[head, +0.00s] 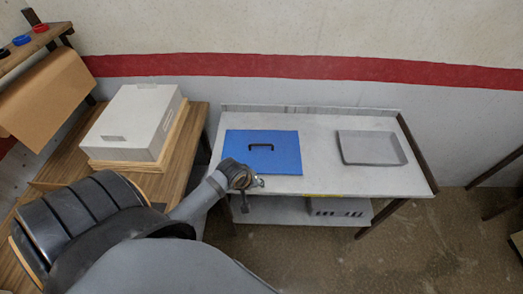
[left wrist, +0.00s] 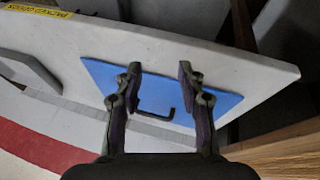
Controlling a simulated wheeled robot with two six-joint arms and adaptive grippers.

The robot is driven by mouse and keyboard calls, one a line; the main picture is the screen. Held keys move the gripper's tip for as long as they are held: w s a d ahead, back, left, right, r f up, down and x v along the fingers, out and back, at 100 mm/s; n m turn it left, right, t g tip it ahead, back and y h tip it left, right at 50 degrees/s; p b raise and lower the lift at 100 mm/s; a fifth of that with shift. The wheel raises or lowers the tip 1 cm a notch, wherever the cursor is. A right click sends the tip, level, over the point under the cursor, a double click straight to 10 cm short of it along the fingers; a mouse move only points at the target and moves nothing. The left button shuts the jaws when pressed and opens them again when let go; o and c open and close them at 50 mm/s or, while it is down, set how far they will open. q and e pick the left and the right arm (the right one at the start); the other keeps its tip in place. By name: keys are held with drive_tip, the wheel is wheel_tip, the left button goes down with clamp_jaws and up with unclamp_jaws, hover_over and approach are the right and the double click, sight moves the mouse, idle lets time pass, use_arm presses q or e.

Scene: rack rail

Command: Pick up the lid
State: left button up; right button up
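The lid (head: 282,163) is a flat blue rectangle with a black bar handle (head: 261,146), lying on the left part of a light grey table (head: 318,130). In the left wrist view the lid (left wrist: 222,101) and its handle (left wrist: 172,114) show beyond and between my fingers. My left gripper (head: 256,182) is at the lid's front-left edge in the head view and hides that corner. In the left wrist view my left gripper (left wrist: 159,74) is open with nothing between its fingertips, apart from the handle. My right gripper is not in view.
A shallow grey tray (head: 371,148) sits on the right of the table. A white box (head: 133,122) stands on a wooden bench (head: 185,180) at the left. A lower shelf (head: 285,210) holds a grey object. The tabletop between lid and tray is clear.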

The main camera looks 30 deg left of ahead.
use_arm(q)
drive_tip(key=w+a+r+n+t, duration=0.1)
drive_tip(key=w+a+r+n, duration=0.1)
drive_tip(key=w+a+n, duration=0.45)
drive_tip(key=n+t, duration=0.1)
drive_tip(key=n, duration=0.8)
approach(261, 145)
drive_tip(key=f, duration=0.1)
drive_tip(key=w+f, duration=0.1)
drive_tip(key=f, duration=0.1)
drive_tip(key=shift+w+f+h, duration=0.3)
drive_tip(key=shift+w, duration=0.05)
drive_tip(key=shift+w+r+x, duration=0.1)
drive_tip(key=shift+w+x, duration=0.05)
drive_tip(key=shift+x, duration=1.15)
drive_tip(key=shift+w+r+x, duration=0.1)
drive_tip(key=shift+w+x, duration=0.05)
drive_tip(key=shift+x, duration=1.2)
drive_tip(key=shift+s+a+r, duration=0.1)
drive_tip(key=shift+a, duration=0.15)
drive_tip(key=shift+c, duration=1)
clamp_jaws()
